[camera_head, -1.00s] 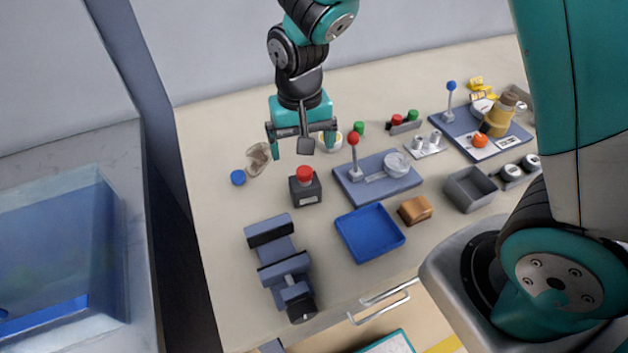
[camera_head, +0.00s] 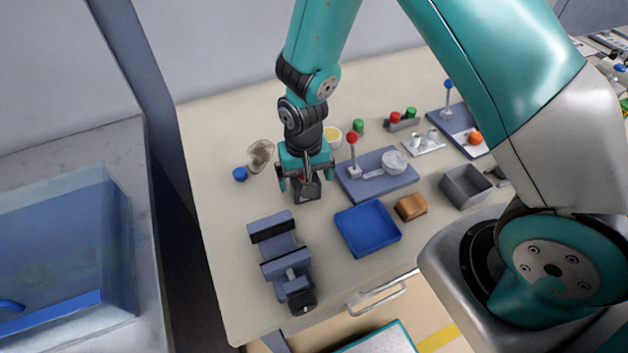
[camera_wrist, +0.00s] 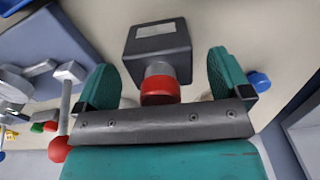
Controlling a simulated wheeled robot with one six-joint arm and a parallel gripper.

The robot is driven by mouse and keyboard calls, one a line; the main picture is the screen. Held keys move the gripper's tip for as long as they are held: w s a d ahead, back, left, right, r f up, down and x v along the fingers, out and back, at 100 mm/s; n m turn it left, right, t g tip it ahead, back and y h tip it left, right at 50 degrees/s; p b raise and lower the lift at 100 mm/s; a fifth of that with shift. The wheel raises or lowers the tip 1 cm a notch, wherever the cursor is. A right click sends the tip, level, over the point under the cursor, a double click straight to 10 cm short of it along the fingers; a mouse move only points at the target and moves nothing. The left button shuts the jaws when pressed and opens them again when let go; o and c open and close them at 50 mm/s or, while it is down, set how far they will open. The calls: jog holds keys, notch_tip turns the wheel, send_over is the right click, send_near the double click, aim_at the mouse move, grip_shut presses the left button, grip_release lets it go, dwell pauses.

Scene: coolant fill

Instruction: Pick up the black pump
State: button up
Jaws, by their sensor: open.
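A black box with a red round knob on top and a pale label, which I take for the black pump, stands on the table under my gripper; the head view shows its body (camera_head: 307,193) partly hidden by the fingers. In the wrist view the box (camera_wrist: 157,45) and its red knob (camera_wrist: 160,86) show clearly. My gripper (camera_head: 305,182) points down over it, open and empty. In the wrist view the teal fingers (camera_wrist: 165,76) stand on both sides of the knob, apart from it. The box body lies beyond the fingertips.
A blue-grey vise (camera_head: 283,262) and a blue tray (camera_head: 368,230) lie nearer the table's front. A blue-grey plate (camera_head: 371,187) with a red-knobbed lever (camera_head: 353,153) is close on the right. A blue cap (camera_head: 240,174) and a beige piece (camera_head: 260,155) lie at left.

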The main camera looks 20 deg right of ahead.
jog(key=shift+c, duration=0.4)
jog(key=c, duration=1)
jog(key=shift+c, duration=0.2)
